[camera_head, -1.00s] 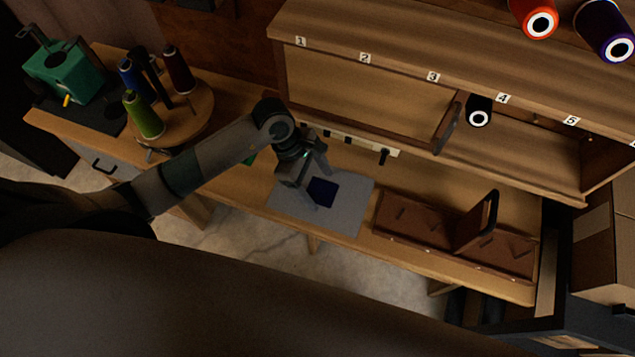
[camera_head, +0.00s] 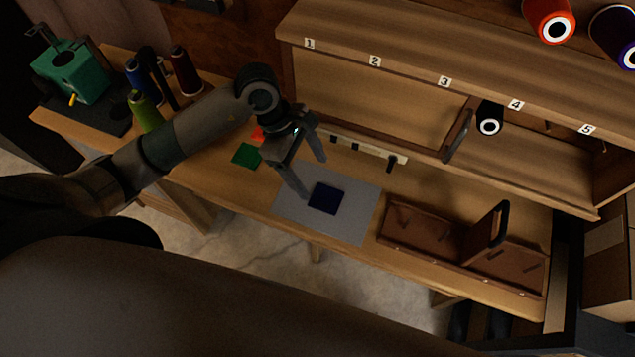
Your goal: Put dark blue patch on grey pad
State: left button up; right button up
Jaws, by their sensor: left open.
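The dark blue patch (camera_head: 326,198) lies flat on the grey pad (camera_head: 350,224), near the pad's middle. The pad lies on the wooden bench. My left gripper (camera_head: 312,178) is open and empty, just above and to the upper left of the patch. Its fingers are apart; one finger's tip shows beside the patch's left edge, and I cannot tell whether it touches. My right gripper is not in view.
A green patch (camera_head: 246,155) and a red patch (camera_head: 258,134) lie left of my gripper. Thread spools (camera_head: 146,110) and a green machine (camera_head: 70,70) stand at left. A brown rack (camera_head: 430,236) lies right of the pad, below the numbered shelf (camera_head: 400,64).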

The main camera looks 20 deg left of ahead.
pick_arm(q)
jog(key=shift+b+v, duration=0.35)
jog(key=shift+v, duration=1.5)
